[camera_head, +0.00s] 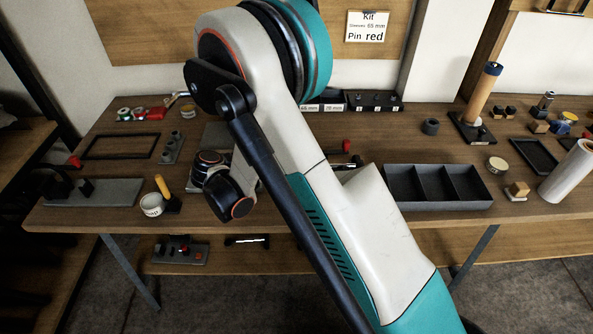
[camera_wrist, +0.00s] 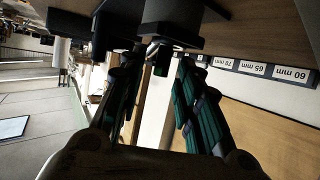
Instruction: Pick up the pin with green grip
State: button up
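In the wrist view, a small dark green grip (camera_wrist: 161,67) shows at a dark block (camera_wrist: 172,22); it looks like the pin with green grip, though the rest of the pin is hidden or too dark to tell. My gripper (camera_wrist: 160,62) is open, with one finger on each side of the green grip. Gaps show between the fingers and the grip, so I see no firm contact. In the head view my arm hides the gripper and this pin.
Size labels (camera_wrist: 260,68) line an edge close by at the right of the wrist view. In the head view, a grey compartment tray (camera_head: 437,204) stands right of my arm. A black holder (camera_head: 375,107) stands at the back.

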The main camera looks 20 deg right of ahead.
grip_shut()
